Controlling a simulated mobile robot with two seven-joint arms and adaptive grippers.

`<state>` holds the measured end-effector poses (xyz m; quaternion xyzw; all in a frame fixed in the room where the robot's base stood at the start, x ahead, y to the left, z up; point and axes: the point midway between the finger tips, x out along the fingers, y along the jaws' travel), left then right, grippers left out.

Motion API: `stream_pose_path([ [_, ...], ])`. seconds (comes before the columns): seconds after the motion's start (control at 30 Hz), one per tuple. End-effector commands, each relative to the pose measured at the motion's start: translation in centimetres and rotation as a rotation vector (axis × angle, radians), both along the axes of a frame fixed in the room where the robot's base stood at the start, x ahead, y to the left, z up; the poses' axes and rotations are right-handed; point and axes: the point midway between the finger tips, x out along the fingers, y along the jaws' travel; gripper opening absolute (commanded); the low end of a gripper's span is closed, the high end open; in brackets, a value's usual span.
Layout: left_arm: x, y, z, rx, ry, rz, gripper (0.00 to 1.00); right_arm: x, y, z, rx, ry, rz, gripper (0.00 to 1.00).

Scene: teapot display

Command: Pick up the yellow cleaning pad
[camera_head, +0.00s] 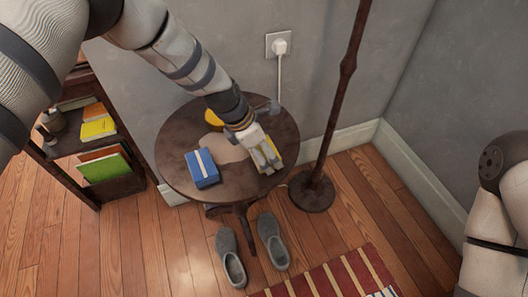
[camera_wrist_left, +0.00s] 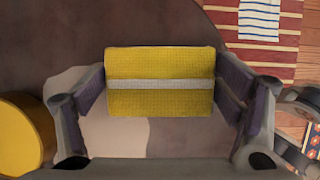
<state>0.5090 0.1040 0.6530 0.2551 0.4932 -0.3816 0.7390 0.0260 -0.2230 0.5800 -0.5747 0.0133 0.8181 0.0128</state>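The yellow cleaning pad (camera_wrist_left: 160,65) has a light grey stripe across its middle. In the left wrist view it lies between the two fingers of my left gripper (camera_wrist_left: 160,92), which meet its left and right edges with no visible gap. In the head view my left gripper (camera_head: 262,148) is over the right part of the round table, and the pad (camera_head: 272,153) is partly hidden by it. I cannot tell whether the pad touches the tabletop. My right gripper is out of view.
The round brown table (camera_head: 175,165) also bears a blue box (camera_head: 202,168) and a yellow round object (camera_head: 213,118). A dark pole (camera_head: 335,105) stands close on the right. Grey slippers (camera_head: 271,240) are on the floor in front. A bookshelf (camera_head: 60,140) stands at left.

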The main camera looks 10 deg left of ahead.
Motion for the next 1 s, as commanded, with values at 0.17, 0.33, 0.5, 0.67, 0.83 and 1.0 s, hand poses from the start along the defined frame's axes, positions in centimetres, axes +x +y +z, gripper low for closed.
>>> stream_pose_path([
  [0.17,0.0,0.0,0.0,0.001,0.001,0.000,0.53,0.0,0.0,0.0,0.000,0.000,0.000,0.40],
  [0.33,0.0,0.0,0.0,0.000,0.001,0.000,0.53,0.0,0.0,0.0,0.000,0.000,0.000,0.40],
  [0.5,0.1,0.0,1.0,0.000,-0.002,-0.001,0.53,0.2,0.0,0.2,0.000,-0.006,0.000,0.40],
  [0.67,-0.4,-0.2,4.4,0.001,-0.008,-0.003,0.53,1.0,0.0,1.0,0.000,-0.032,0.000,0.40],
  [0.83,-4.0,-1.5,9.7,0.001,-0.018,-0.002,0.53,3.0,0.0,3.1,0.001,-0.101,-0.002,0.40],
  [1.0,-8.8,-3.1,11.9,0.001,-0.011,-0.002,0.53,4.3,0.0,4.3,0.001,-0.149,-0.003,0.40],
])
